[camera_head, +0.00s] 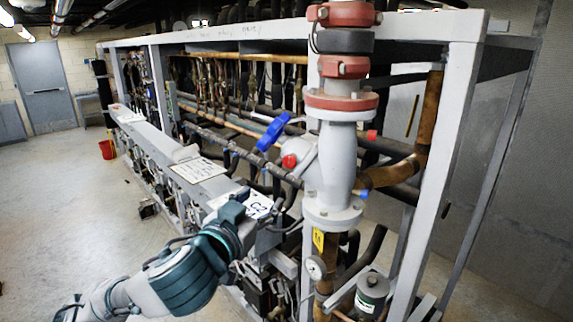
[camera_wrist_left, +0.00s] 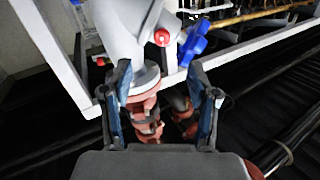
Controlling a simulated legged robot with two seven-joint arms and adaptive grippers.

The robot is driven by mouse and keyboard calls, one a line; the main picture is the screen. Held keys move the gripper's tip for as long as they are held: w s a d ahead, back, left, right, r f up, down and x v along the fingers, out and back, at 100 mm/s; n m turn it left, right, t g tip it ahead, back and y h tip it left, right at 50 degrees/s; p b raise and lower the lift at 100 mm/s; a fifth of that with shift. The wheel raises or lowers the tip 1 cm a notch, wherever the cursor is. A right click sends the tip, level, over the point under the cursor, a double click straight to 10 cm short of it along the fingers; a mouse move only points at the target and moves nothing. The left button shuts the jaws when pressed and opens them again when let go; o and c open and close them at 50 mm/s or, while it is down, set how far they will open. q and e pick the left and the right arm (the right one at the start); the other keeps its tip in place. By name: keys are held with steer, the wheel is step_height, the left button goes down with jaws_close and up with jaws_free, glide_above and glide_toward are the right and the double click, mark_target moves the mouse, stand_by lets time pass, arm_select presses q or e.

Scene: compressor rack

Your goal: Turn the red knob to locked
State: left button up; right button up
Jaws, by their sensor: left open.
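The red knob (camera_head: 289,160) sits on the left side of a light grey valve body (camera_head: 335,165) on the vertical pipe, just below a blue handle (camera_head: 272,132). In the left wrist view the red knob (camera_wrist_left: 161,37) shows near the top, beside the blue handle (camera_wrist_left: 193,43). My left gripper (camera_head: 280,216) is below and left of the knob in the head view, apart from it. In the left wrist view its two fingers (camera_wrist_left: 164,100) are spread with nothing held between them. My right gripper is in neither view.
Red flanges (camera_head: 342,100) ring the pipe above the valve. A second small red part (camera_head: 372,135) is on the valve's right. The grey rack frame (camera_head: 447,150), a pressure gauge (camera_head: 315,267) and many pipes crowd the area. Open floor (camera_head: 60,200) lies at left.

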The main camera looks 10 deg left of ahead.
mark_target(289, 162)
arm_select(q)
steer(key=shift+t+y, duration=0.3)
steer(key=w+p, duration=0.2)
steer(key=w, duration=0.2)
steer(key=w+d+r+p, duration=0.1)
steer(key=w, duration=0.3)
steer(key=w+d+p, duration=0.1)
steer(key=w+p, duration=0.1)
steer(key=w, duration=0.2)
steer(key=shift+w+d+r+p, duration=0.15)
steer(key=shift+w+r+p, duration=0.15)
steer(key=shift+r+p, duration=0.05)
steer(key=shift+w+d+f, duration=0.15)
steer(key=shift+w, duration=0.55)
jaws_close()
